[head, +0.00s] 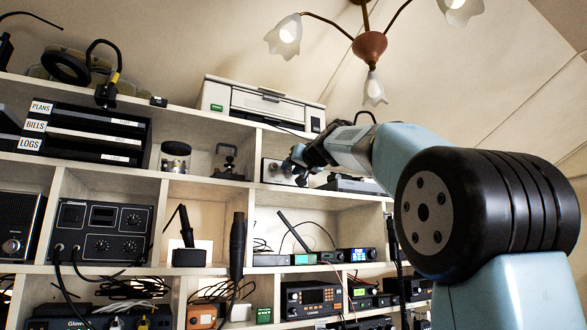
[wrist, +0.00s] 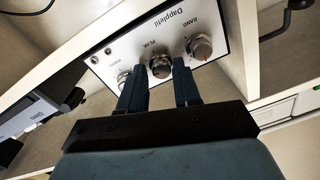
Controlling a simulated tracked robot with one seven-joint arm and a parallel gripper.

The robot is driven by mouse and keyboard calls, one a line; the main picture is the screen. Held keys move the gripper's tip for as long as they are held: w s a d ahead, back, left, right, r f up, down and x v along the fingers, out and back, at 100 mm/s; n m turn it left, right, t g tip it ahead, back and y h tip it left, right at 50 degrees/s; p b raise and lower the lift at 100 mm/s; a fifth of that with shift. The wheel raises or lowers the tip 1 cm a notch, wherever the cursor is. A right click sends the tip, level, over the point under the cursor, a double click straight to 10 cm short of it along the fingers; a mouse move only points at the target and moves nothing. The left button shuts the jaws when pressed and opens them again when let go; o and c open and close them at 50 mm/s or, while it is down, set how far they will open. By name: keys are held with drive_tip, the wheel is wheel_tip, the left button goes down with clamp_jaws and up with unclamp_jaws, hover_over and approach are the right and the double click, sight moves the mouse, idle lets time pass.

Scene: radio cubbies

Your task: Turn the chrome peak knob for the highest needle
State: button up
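The chrome peak knob (wrist: 160,66) is the middle knob, under the word PEAK, on a pale panel marked Dapplefil (wrist: 120,50) in the wrist view. My gripper (wrist: 161,72) has one dark finger on each side of this knob. The gap between the fingers matches the knob's width, so they look shut on it. A second chrome knob (wrist: 200,47) sits to the right under BAND. A third knob (wrist: 124,78) at the left is partly behind my left finger. In the head view my gripper (head: 298,164) covers most of the panel (head: 271,171). I see no needle clearly.
The panel stands in a cubby of a white shelf wall (head: 200,182). A low grey device (head: 350,185) lies to the right, close beneath my arm.

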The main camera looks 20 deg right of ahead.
drive_tip(key=shift+o, duration=1.3)
drive_tip(key=v, duration=1.3)
drive_tip(key=shift+s, duration=0.4)
drive_tip(key=shift+f, duration=0.15)
drive_tip(key=s+a+f+g+h, duration=0.1)
drive_tip(key=s+f+g, duration=0.3)
drive_tip(key=f, duration=1.4)
drive_tip(key=s+a+f+g+h, duration=0.1)
drive_tip(key=s+f+g, duration=0.3)
drive_tip(key=s+f, duration=0.9)
drive_tip(key=s+a+f+g+h, duration=0.1)
drive_tip(key=s+f, duration=0.7)
drive_tip(key=f, duration=1.4)
drive_tip(key=g+h, duration=0.1)
drive_tip(key=g, duration=0.1)
drive_tip(key=shift+s+f+n+g, duration=0.25)
drive_tip(key=shift+f+n+g, duration=0.05)
drive_tip(key=shift+f+g, duration=0.1)
